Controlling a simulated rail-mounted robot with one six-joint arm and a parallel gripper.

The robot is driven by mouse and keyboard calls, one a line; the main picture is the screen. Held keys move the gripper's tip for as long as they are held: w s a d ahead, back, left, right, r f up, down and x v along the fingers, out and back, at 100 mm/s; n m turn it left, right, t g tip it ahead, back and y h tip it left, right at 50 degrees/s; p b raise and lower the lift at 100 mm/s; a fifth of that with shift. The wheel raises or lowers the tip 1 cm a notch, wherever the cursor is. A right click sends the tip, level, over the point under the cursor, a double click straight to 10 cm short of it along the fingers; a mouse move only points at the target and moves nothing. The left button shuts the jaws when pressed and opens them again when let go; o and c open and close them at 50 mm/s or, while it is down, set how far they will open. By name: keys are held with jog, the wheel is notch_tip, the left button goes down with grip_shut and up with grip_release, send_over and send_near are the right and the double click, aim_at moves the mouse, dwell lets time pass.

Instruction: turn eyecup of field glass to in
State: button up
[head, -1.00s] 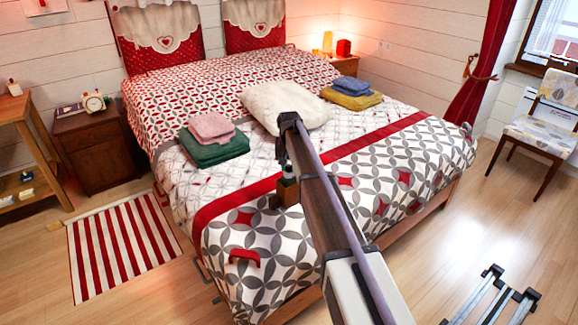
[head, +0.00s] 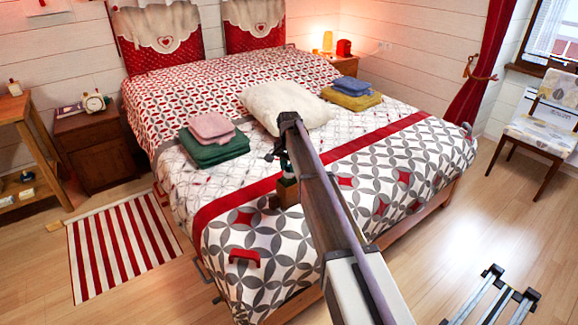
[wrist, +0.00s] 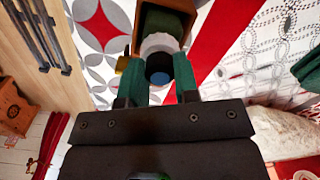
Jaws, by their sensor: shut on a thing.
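The field glass (wrist: 159,44) stands upright in a brown wooden block (wrist: 143,20) on the bed; the block also shows in the head view (head: 288,194). In the wrist view it has a pale ribbed ring and a black eyecup (wrist: 158,66) with a bluish lens facing the camera. My gripper (wrist: 156,74) has its two green fingers on either side of the black eyecup, shut on it. In the head view my arm covers much of the gripper (head: 286,168). The eyecup's turn position cannot be read.
A red handle-shaped thing (head: 244,257) lies nearer on the bedspread (head: 222,262). Folded green and pink cloths (head: 214,150) lie to the left, a white pillow (head: 287,104) behind. A small brass-coloured part (wrist: 122,65) sits beside the left finger.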

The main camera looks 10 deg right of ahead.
jog(key=o, duration=0.9)
jog(key=shift+o, duration=0.2)
notch_tip(320, 180, up, 11)
jog(key=p, duration=1)
jog(key=shift+p, duration=0.4)
jog(key=shift+f, duration=0.1)
jog(key=s+r+n+p, duration=0.2)
jog(key=s+n, duration=0.2)
jog(key=s, duration=1.5)
jog(key=s+r+n+p, duration=0.2)
jog(key=s+n, duration=0.2)
jog(key=s, duration=1.6)
jog(key=shift+s+r, duration=0.15)
jog(key=shift+r, duration=0.05)
